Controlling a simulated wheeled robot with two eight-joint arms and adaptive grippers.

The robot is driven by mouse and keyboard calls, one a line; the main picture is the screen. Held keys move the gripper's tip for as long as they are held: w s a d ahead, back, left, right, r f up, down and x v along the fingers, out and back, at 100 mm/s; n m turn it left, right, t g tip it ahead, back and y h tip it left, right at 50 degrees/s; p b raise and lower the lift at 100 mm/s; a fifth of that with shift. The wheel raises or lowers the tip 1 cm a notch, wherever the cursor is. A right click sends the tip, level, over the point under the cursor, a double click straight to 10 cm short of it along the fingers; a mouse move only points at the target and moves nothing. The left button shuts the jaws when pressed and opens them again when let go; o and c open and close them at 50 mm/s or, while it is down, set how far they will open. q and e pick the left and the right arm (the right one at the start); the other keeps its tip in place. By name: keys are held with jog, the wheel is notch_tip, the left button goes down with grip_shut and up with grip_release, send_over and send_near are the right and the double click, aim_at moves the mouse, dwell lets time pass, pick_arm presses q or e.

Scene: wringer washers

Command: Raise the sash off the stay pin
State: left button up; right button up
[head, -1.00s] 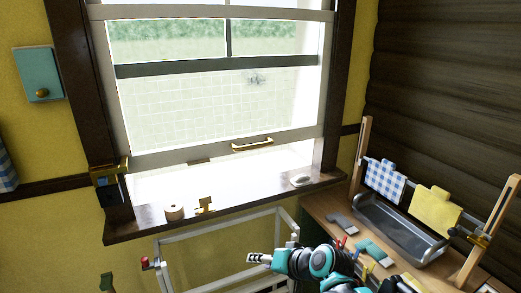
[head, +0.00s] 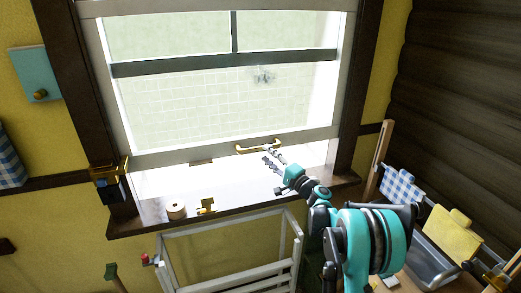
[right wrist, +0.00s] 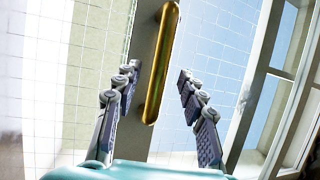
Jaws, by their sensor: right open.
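The window sash (head: 185,156) stands partly raised, with a bright gap between its bottom rail and the sill. A brass bar handle (head: 245,149) is fixed on that rail. A brass bracket with a dark block (head: 110,172) sits at the left jamb by the rail's end; I cannot make out the stay pin there. My right gripper (head: 271,157) is open at the right part of the handle. In the right wrist view the handle (right wrist: 162,60) runs upright between the two spread fingers (right wrist: 157,78), with space on both sides. My left gripper is not in view.
On the sill (head: 150,222) stand a spool (head: 176,210) and a small brass piece (head: 207,206). A pale frame (head: 230,279) stands below. At right, a metal trough (head: 428,262) lies near a checked cloth (head: 402,187) and a yellow cloth (head: 447,234).

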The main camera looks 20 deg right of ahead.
aim_at(260, 149)
jog(key=x, duration=0.4)
jog(key=shift+w+a+r, duration=0.1)
jog(key=shift+w+a, duration=0.1)
jog(key=shift+w, duration=0.15)
jog(key=shift+r, duration=0.1)
grip_shut()
